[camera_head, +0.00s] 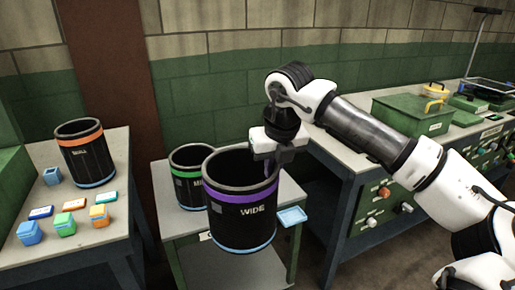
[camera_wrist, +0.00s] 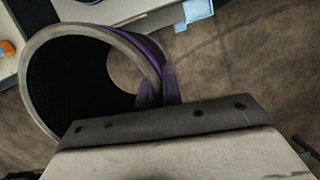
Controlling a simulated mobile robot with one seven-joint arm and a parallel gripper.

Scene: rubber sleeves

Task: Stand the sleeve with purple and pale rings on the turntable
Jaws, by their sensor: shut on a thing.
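The sleeve with purple and pale rings (camera_head: 240,228) is a wide black open tube marked WIDE, with a purple band near the top and a pale blue ring at the bottom. My gripper (camera_head: 279,160) is shut on its right wall at the rim. The sleeve looks upright and hides part of the small middle table. In the wrist view the sleeve (camera_wrist: 48,92) lies left of my gripper (camera_wrist: 160,92), and brown floor shows through its bore, so it hangs at least partly clear of the table. I cannot make out a turntable in either view.
The left table (camera_head: 103,177) bears an orange-ringed sleeve (camera_head: 84,160) and small coloured blocks. A right bench (camera_head: 345,160) holds a green box (camera_head: 412,115).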

